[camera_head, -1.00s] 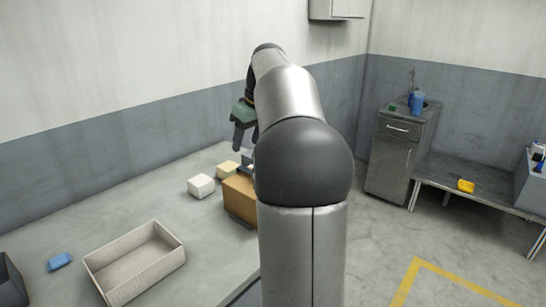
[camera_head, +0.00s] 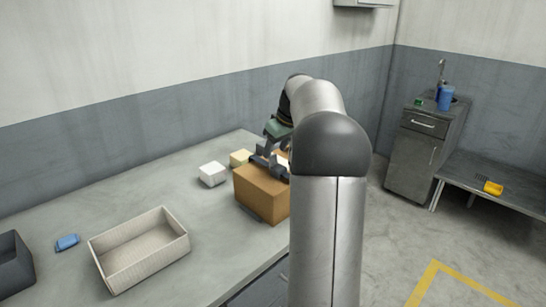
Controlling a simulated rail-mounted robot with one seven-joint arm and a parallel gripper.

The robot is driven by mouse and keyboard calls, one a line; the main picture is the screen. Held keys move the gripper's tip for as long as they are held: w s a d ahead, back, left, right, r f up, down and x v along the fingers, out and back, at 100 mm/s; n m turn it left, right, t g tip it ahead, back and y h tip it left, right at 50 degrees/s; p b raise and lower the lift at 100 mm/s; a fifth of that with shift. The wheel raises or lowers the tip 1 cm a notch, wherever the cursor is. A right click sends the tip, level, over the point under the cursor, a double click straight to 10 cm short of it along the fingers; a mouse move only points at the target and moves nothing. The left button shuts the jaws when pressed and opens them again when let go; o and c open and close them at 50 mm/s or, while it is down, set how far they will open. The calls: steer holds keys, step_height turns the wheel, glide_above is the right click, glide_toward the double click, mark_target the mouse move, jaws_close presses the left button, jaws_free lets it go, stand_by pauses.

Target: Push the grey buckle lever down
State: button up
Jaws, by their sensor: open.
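A brown box (camera_head: 262,192) stands on the grey table, partly hidden behind my arm. A dark grey piece (camera_head: 266,166), which may be the buckle lever, shows at the top of the box, but it is small and merges with my gripper. My gripper (camera_head: 268,158) is open at the top of the box, with its dark fingers pointing down. I cannot tell whether the fingers touch the lever or the box.
A white block (camera_head: 212,174) and a cream block (camera_head: 240,158) lie left of the box. A beige tray (camera_head: 181,246), a blue item (camera_head: 68,242) and a dark bin (camera_head: 14,262) are at the left front. The table (camera_head: 130,193) is clear between them.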

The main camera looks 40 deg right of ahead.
mark_target(273, 155)
steer(key=shift+x, duration=1.95)
steer(key=c, duration=1)
steer(key=g+p, duration=0.1)
steer(key=p, duration=0.3)
steer(key=shift+w+a+r, duration=0.1)
steer(key=shift+w+r, duration=0.15)
steer(key=shift+r, duration=0.15)
steer(key=g+p, duration=0.2)
steer(key=p, duration=0.3)
steer(key=shift+w+p, duration=0.35)
steer(key=shift+w, duration=0.05)
steer(key=g+p, duration=0.1)
steer(key=p, duration=0.1)
steer(key=g+p, duration=0.1)
steer(key=p, duration=0.2)
steer(key=shift+w+f, duration=0.3)
steer(key=shift+w+f+g+h+p, duration=0.1)
steer(key=shift+f+g+h+p, duration=0.2)
steer(key=shift+g+p, duration=0.35)
